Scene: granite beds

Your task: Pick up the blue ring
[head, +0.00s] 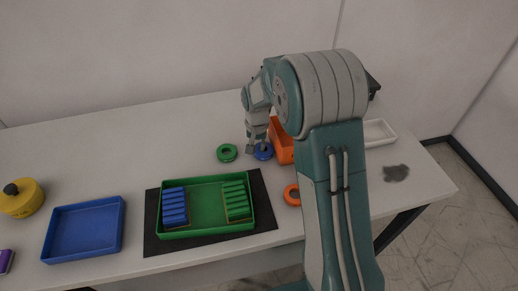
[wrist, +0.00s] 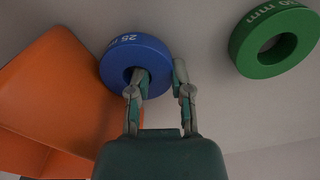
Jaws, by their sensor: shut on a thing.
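The blue ring (wrist: 116,62), marked "25 mm", is in the upper middle of the wrist view. In the head view the blue ring (head: 264,154) is at the table top beside the orange bin, partly hidden by my fingers. My gripper (wrist: 160,76) has one finger in the ring's hole and the other outside its rim. It is shut on the ring's wall. In the head view my gripper (head: 258,148) points down at the ring. I cannot tell whether the ring is clear of the table.
A green ring (head: 227,153) lies left of the blue one. The orange bin (head: 283,152) stands close on the right. An orange ring (head: 292,195), a green tray (head: 207,231) with blocks, a blue tray (head: 84,229) and a white tray (head: 378,133) are around. The table's back left is clear.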

